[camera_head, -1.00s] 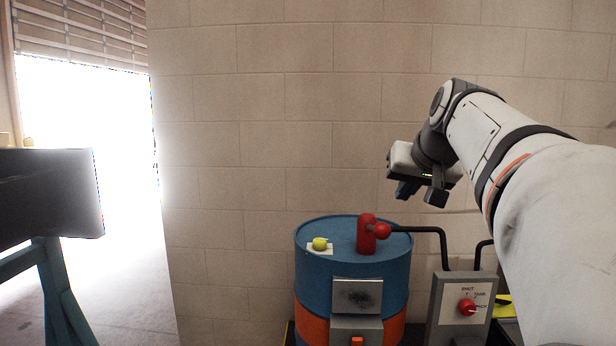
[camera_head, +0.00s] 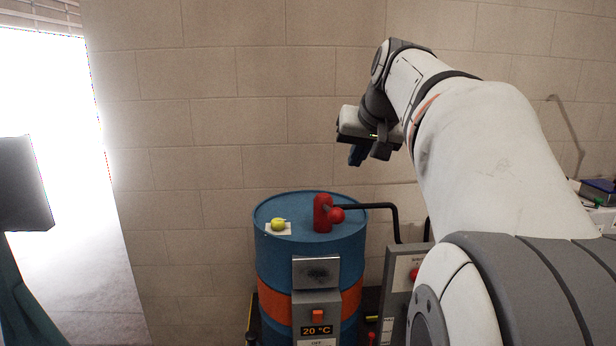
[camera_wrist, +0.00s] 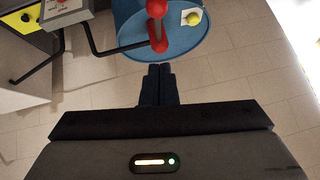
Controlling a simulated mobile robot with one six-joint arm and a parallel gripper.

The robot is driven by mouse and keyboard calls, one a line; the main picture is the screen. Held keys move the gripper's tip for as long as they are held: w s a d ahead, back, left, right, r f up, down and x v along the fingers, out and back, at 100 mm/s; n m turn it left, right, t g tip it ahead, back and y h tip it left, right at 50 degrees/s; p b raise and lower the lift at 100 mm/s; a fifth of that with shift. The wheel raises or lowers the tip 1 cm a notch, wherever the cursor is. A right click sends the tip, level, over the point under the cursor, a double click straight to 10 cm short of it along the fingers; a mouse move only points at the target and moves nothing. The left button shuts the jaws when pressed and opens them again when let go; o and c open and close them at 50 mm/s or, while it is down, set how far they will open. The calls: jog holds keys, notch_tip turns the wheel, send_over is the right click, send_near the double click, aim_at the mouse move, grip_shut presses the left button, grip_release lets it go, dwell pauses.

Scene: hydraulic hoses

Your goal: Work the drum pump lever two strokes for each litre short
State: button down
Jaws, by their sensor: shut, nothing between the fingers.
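A blue drum (camera_head: 270,268) with an orange band stands against the block wall. On its lid is a red pump (camera_head: 322,212) with a red ball knob (camera_head: 337,215) beside it. A black pipe (camera_head: 385,207) runs from the pump to the right. My gripper (camera_head: 368,155) hangs above and behind the lid's right side, apart from the pump. In the wrist view its fingers (camera_wrist: 158,84) are together and empty, with the red pump (camera_wrist: 156,22) beyond them. A small display (camera_head: 317,331) on the drum's front reads 20 °C. No litre reading is legible.
A yellow-green round object (camera_head: 278,224) lies on a white square on the lid. A grey valve box (camera_head: 396,285) with a red knob stands right of the drum, partly hidden by my arm. A dark panel (camera_head: 22,185) stands at left before a bright doorway.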

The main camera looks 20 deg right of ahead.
send_over(341, 213)
jog(key=f, duration=0.6)
jog(key=shift+s+d+f, duration=0.1)
jog(key=shift+d+f, duration=0.2)
jog(key=shift+f, duration=0.1)
notch_tip(341, 213, down, 3)
jog(key=shift+a+r, duration=0.15)
jog(key=shift+r, duration=0.05)
jog(key=shift+a+f, duration=0.15)
jog(key=shift+f, duration=0.7)
